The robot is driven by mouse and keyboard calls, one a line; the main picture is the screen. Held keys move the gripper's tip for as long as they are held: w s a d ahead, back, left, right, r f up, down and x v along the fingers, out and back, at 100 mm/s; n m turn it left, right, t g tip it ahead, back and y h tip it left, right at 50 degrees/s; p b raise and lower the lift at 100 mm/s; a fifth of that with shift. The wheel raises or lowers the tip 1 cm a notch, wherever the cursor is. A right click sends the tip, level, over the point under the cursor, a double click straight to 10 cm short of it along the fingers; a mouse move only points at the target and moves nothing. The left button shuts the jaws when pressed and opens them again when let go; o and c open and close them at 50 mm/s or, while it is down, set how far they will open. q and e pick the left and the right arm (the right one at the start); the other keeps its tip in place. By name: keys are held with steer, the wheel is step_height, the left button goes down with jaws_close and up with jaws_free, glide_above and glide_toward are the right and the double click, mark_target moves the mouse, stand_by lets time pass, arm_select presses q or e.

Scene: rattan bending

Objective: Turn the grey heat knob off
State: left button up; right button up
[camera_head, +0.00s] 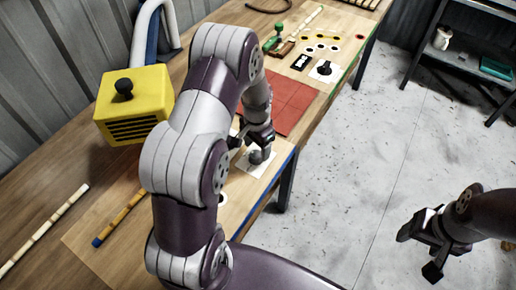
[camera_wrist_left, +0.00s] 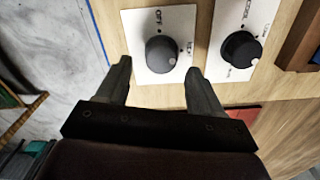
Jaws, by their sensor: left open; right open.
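The grey heat knob (camera_wrist_left: 160,52) sits on a white plate (camera_wrist_left: 140,72) in the left wrist view. A pale dot on the knob points to the lower right, while the OFF label is at the plate's top. My left gripper (camera_wrist_left: 158,70) is open, with its fingertips on either side of the knob and a visible gap on each side. In the head view the grey knob (camera_head: 261,156) shows at the table's front edge, just below my left gripper (camera_head: 250,142). My right gripper (camera_head: 418,254) is open and empty over the floor.
A black knob (camera_wrist_left: 240,49) on its own white plate stands close right of the grey one. A red mat (camera_head: 293,104) lies beyond the gripper. A yellow box (camera_head: 135,105) stands at left, near rattan pieces (camera_head: 45,228).

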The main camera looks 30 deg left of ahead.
mark_target(256, 157)
arm_select(q)
steer(key=shift+a+f, duration=0.1)
steer(key=shift+f, duration=1.25)
steer(key=c, duration=1.1)
steer(key=shift+o, duration=0.2)
